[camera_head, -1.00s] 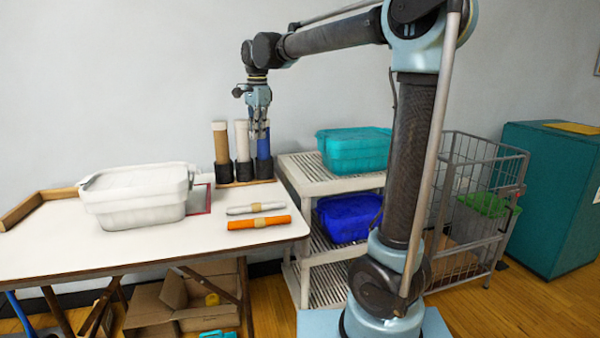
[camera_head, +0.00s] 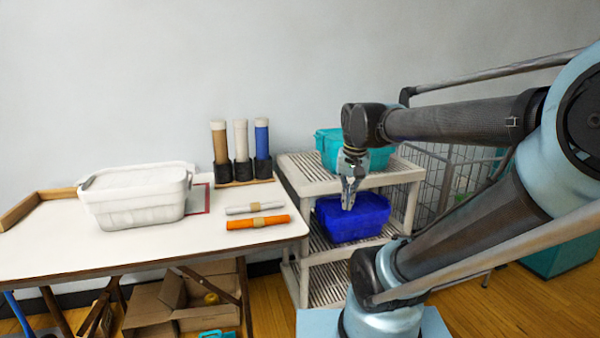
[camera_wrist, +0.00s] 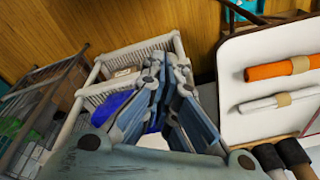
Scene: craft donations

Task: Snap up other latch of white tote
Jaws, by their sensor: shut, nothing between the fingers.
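The white tote (camera_head: 137,196) stands on the left part of the white table, with its lid on top. Its latches are too small to make out in the head view. My gripper (camera_head: 348,204) is shut and empty, pointing down in front of the shelf rack, well to the right of the tote. In the wrist view my gripper (camera_wrist: 168,75) points at the rack, and the tote does not show there.
A slatted shelf rack (camera_head: 330,180) holds a teal tote (camera_head: 328,146) above and a blue tote (camera_head: 352,218) below. Orange (camera_head: 258,222) and pale rolls lie on the table (camera_head: 60,250). Three upright tubes (camera_head: 240,142) stand at its back. A wire cart (camera_head: 430,165) is behind my arm.

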